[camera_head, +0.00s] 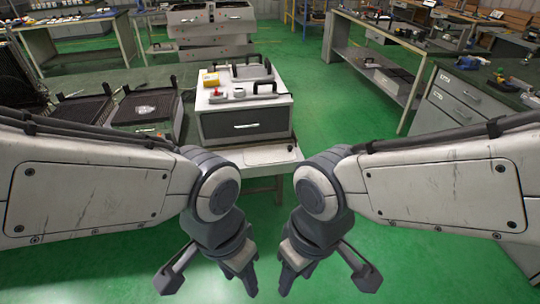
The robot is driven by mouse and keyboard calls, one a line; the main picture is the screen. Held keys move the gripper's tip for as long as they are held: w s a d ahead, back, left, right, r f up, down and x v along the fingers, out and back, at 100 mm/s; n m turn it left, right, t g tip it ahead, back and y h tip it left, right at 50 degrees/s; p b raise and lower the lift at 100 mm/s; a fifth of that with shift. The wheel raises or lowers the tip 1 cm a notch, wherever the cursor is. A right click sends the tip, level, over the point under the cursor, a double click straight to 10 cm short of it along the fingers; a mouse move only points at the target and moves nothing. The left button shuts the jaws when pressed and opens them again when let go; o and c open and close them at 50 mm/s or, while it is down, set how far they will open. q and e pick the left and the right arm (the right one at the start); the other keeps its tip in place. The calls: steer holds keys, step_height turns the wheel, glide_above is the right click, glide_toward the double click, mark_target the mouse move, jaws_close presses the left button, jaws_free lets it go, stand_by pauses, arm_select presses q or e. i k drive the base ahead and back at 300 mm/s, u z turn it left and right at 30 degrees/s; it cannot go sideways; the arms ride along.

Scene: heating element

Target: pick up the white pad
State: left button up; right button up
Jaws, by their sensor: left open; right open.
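A flat, pale pad-like piece (270,155) lies at the front edge of the work table, in front of the grey drawer box. A smaller whitish patch (146,109) shows inside an open black case on the left; I cannot tell which of the two is the white pad. My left gripper (211,281) is open and empty, pointing down, nearer to me than the table edge. My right gripper (328,282) is open and empty beside it, also short of the table. Neither touches anything.
The drawer box (246,122) carries a yellow block (210,79), a red-topped button (217,92) and black handles. Black open cases (85,112) stand to its left. A bench with drawers (455,105) is on the right. Green floor (340,100) is clear between.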

mark_target(264, 154)
steer(key=z, duration=0.05)
steer(key=i, duration=1.8)
steer(key=u, duration=0.3)
